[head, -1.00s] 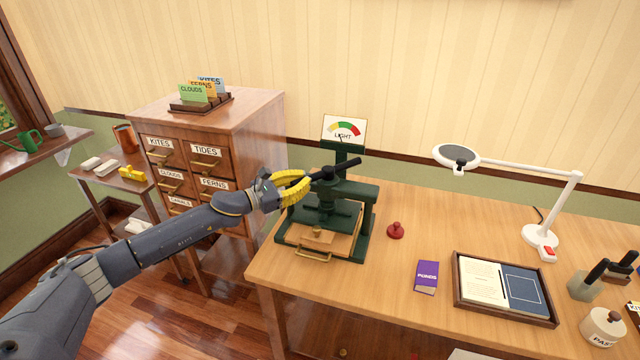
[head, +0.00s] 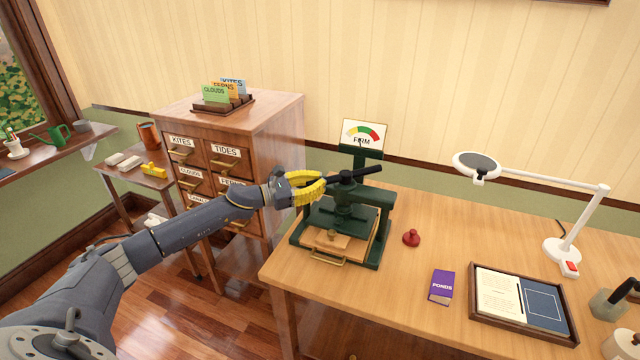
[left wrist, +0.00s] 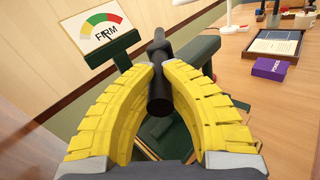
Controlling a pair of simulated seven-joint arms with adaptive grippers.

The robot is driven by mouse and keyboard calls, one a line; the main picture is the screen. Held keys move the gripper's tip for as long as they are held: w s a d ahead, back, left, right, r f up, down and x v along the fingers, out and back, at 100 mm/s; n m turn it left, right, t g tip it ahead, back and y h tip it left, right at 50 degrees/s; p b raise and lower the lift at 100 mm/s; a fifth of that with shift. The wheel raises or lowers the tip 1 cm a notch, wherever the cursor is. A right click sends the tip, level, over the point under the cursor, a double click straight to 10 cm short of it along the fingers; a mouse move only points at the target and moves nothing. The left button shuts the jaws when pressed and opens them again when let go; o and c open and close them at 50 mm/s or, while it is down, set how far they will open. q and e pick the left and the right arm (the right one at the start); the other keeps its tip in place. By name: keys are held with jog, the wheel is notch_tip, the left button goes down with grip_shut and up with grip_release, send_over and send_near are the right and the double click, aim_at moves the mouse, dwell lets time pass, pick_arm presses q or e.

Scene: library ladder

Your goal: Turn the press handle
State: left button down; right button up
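The dark green press (head: 386,222) stands on the wooden desk's left end. Its black press handle (head: 364,170) is a bar across the top, with its left end toward my left gripper (head: 322,184). In the left wrist view, the yellow fingers (left wrist: 158,78) close in on both sides of the black handle (left wrist: 161,100), their tips against it. The gauge sign (head: 364,134) behind the press reads FIRM, also in the left wrist view (left wrist: 101,26). A board with a brass pull (head: 327,258) lies in the press base. My right gripper is out of view.
On the desk (head: 400,310), right of the press, are a red knobbed piece (head: 411,238), a purple PONDS book (head: 441,287), a framed tray (head: 474,312) and a white lamp (head: 562,252). A drawer cabinet (head: 265,135) stands behind my left arm.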

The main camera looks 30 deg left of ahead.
pick_arm(q)
jog(key=c, duration=1.4)
grip_release()
jog(key=shift+r, duration=0.25)
jog(key=shift+o, duration=0.8)
jog(key=shift+f, duration=0.15)
jog(key=v, duration=1.2)
